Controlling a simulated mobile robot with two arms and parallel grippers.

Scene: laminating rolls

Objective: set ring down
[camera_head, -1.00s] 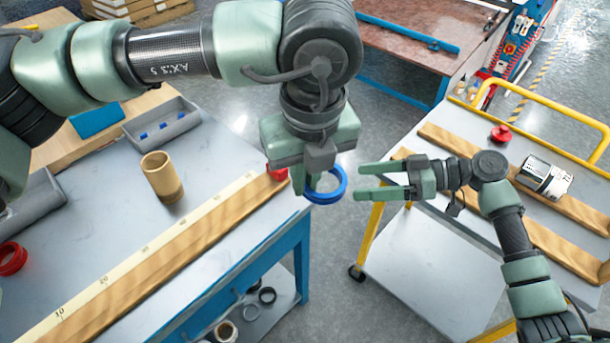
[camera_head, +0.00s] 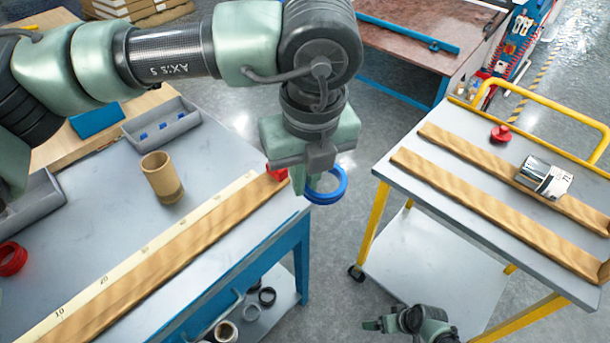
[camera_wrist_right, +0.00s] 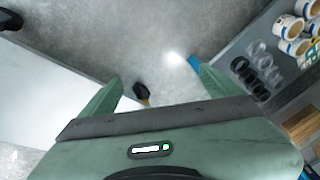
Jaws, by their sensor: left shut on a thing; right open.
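A blue ring (camera_head: 341,187) hangs in my left gripper (camera_head: 308,185), in the head view. The left gripper is shut on it, pointing down past the right end of the left workbench, above the gap between bench and cart. The fingers partly hide the ring's left side. My right gripper (camera_head: 378,325) is low at the bottom of the head view, apart from the ring. In the right wrist view its fingers (camera_wrist_right: 122,98) are spread with nothing between them.
The yellow-framed cart (camera_head: 440,215) bears two wooden rails, a silver roll (camera_head: 544,178) and a red piece (camera_head: 501,134). Floor lies between them.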

